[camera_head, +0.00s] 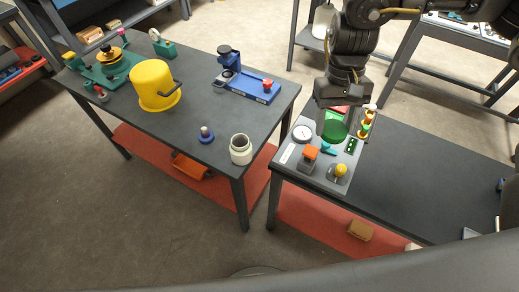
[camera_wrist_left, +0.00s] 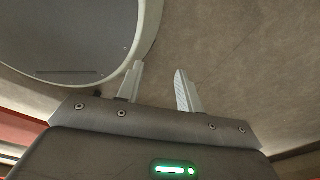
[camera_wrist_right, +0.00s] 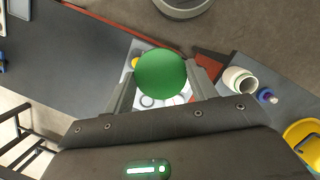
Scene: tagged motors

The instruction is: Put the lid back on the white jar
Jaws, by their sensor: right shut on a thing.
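The white jar (camera_head: 241,149) stands upright with an open top near the front right corner of the left table; it also shows in the right wrist view (camera_wrist_right: 239,81). My right gripper (camera_head: 336,122) is shut on a round green lid (camera_wrist_right: 160,73), which sits between its fingertips. It is over the control panel on the right table, to the right of the jar and apart from it. My left gripper (camera_wrist_left: 160,80) is open and empty in the left wrist view and is not seen in the head view.
A blue knobbed piece (camera_head: 205,135) stands beside the jar. A yellow bucket (camera_head: 154,85), a blue fixture (camera_head: 247,83) and a green device (camera_head: 110,63) are farther back. The control panel (camera_head: 318,174) has upright knobs under my right gripper. A gap separates the two tables.

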